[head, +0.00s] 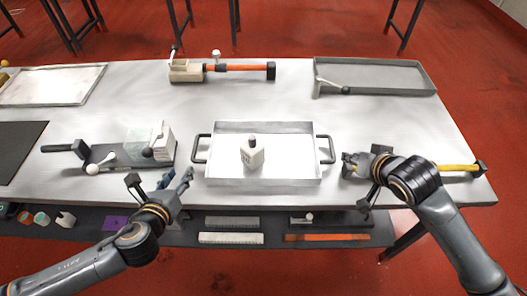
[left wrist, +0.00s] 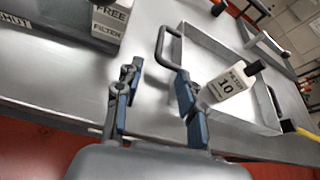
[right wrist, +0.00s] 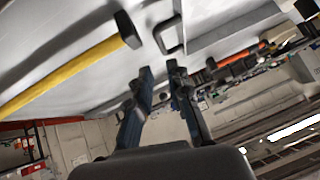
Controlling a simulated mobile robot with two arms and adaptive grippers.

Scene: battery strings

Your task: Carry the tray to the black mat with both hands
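The white tray (head: 222,176) with a dark handle at each end sits mid-table. A white bottle labelled 10 (head: 252,157) with a dark cap stands in it; it also shows in the left wrist view (left wrist: 228,84). The black mat (head: 18,150) lies flat at the table's left edge, partly out of view. My left gripper (head: 160,181) is open and empty, in front and left of the tray's left handle (left wrist: 163,47). My right gripper (head: 358,182) is open and empty, right of the tray's right handle (right wrist: 164,36). Neither gripper touches the tray.
A yellow-handled hammer (head: 458,167) lies beside my right gripper. A grey tray (head: 400,78) and an orange-barrelled tool (head: 240,68) lie at the back. A lower shelf (head: 270,228) holds several items.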

